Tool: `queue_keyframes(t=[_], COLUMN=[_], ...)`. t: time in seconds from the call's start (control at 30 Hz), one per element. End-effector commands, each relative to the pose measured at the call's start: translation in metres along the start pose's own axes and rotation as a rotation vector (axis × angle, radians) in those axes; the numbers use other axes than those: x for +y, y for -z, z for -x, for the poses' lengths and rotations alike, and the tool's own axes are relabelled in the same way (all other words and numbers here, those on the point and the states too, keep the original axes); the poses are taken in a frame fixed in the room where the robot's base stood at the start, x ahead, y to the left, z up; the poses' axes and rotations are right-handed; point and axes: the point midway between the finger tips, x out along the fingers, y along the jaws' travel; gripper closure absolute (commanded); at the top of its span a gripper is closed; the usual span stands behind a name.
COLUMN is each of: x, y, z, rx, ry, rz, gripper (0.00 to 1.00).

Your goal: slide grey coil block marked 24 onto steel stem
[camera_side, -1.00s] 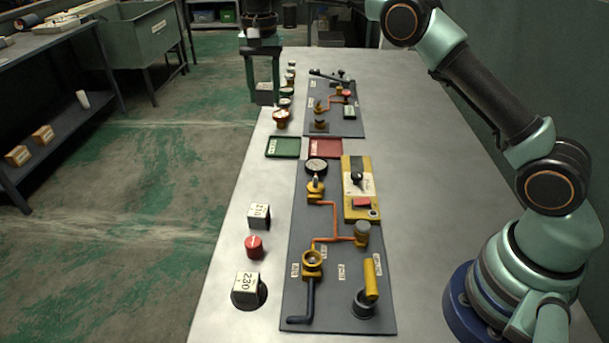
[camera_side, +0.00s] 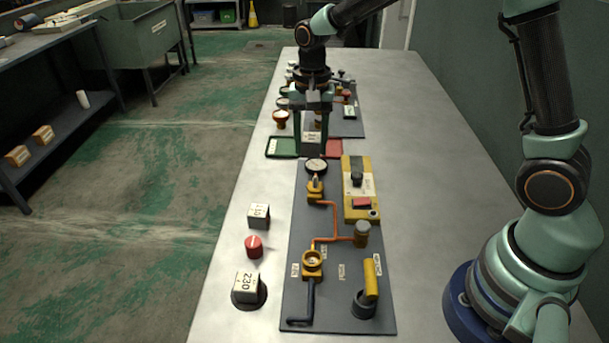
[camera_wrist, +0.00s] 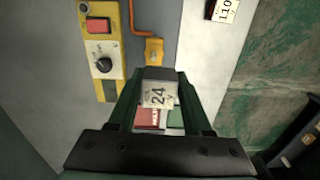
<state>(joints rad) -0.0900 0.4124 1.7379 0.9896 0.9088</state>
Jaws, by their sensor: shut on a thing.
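My gripper (camera_side: 311,140) is shut on the grey coil block marked 24 (camera_wrist: 158,95), whose label faces up in the wrist view. In the side view the block (camera_side: 311,137) hangs between the fingers, above the trays and beyond the round gauge. A small upright stem (camera_side: 316,181) stands on a yellow valve body (camera_side: 315,194) on the dark panel, nearer the camera than my gripper. The block and stem are apart in the side view. In the wrist view the yellow valve body (camera_wrist: 154,48) shows just past the block; the stem is not clear there.
A green tray (camera_side: 281,147) and a red tray (camera_side: 334,147) lie below my gripper. The gauge (camera_side: 316,166) and yellow switch box (camera_side: 358,190) are close by. Blocks marked 110 (camera_side: 258,216) and 230 (camera_side: 246,288) and a red cap (camera_side: 254,246) stand left of the panel.

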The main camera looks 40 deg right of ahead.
Motion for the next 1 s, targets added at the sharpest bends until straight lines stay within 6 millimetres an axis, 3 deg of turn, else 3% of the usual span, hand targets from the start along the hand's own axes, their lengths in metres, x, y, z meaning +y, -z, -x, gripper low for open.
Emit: queue_keyframes(t=[0.2,0.7,1.0], x=[0.011,0.011,0.011], y=[-0.009,-0.009,-0.009], z=[-0.007,-0.044,-0.050], rx=[-0.001,-0.001,-0.001], ry=[-0.001,-0.001,-0.001], rz=[0.000,0.000,0.000], gripper=[1.00,1.00,1.00])
